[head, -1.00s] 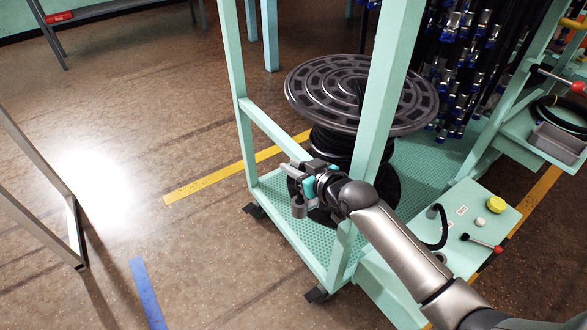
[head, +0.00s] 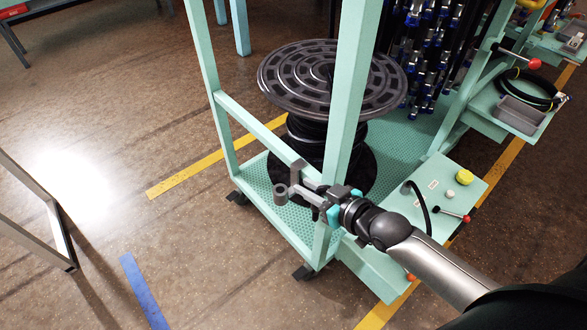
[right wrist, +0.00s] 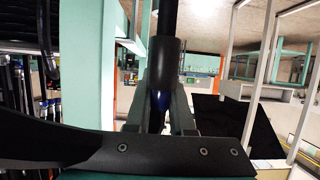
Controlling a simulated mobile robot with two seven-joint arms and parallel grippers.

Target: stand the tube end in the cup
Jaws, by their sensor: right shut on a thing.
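My right gripper (head: 292,182) is in front of the near post of the green cart. It is shut on a dark cylindrical piece (head: 280,195), which looks short and grey in the head view. In the right wrist view the piece (right wrist: 164,62) sits upright in the picture above a blue part (right wrist: 158,102) between the fingers; I cannot tell whether it is a tube end. A black tube (head: 424,206) curves over the small green table, one end at a grey round fitting (head: 405,188) that may be the cup. My left gripper is not in view.
A large black reel (head: 333,78) stands on the cart behind the post (head: 345,110). Hoses with blue and silver ends (head: 428,75) hang behind. A yellow knob (head: 464,177) and a red-ended lever (head: 455,215) are on the green table (head: 400,205). The floor left is mostly clear.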

